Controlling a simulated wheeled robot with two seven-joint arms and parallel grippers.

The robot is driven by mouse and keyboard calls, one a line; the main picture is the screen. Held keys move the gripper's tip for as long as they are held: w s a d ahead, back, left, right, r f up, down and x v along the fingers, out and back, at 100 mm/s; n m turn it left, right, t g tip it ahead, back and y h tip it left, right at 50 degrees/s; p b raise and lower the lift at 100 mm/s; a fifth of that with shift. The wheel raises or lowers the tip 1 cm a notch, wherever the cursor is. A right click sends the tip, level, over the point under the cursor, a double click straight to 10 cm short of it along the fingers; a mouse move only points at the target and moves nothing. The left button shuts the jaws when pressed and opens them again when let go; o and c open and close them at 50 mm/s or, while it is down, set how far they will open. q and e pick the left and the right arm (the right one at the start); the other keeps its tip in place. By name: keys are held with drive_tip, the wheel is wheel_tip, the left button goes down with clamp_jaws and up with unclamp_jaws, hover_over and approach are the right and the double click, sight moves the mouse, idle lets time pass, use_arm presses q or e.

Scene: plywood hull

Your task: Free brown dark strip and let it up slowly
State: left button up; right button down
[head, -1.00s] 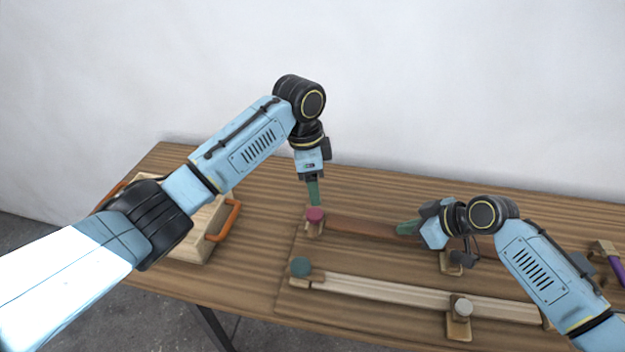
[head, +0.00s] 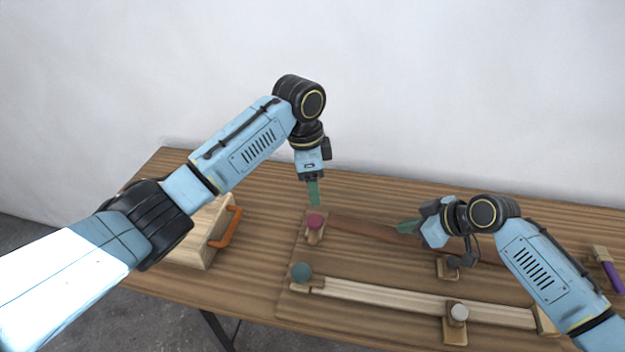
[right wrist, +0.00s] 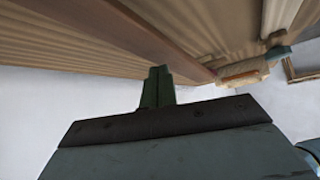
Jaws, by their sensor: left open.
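The dark brown strip (head: 362,229) lies along the back of the board, its left end by the clamp with the red knob (head: 315,221). My right gripper (head: 402,227) is at the middle of the strip, coming from the right. In the right wrist view its green fingers (right wrist: 157,82) are together, tips at the edge of the strip (right wrist: 165,38). Whether they touch it is unclear. My right arm hides part of the strip's right side.
A pale strip (head: 385,295) runs along the front with a green knob (head: 301,271) and a grey-knobbed clamp (head: 457,316). Another clamp (head: 447,268) stands beside my right wrist. A wooden box with orange handles (head: 200,240) is left; a purple-handled brush (head: 607,268) right.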

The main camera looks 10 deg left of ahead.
drive_tip(key=shift+r+p, duration=0.7)
drive_tip(key=shift+r, duration=0.25)
wheel_tip(320, 180, up, 5)
drive_tip(key=p, duration=0.4)
drive_tip(key=shift+f, duration=0.1)
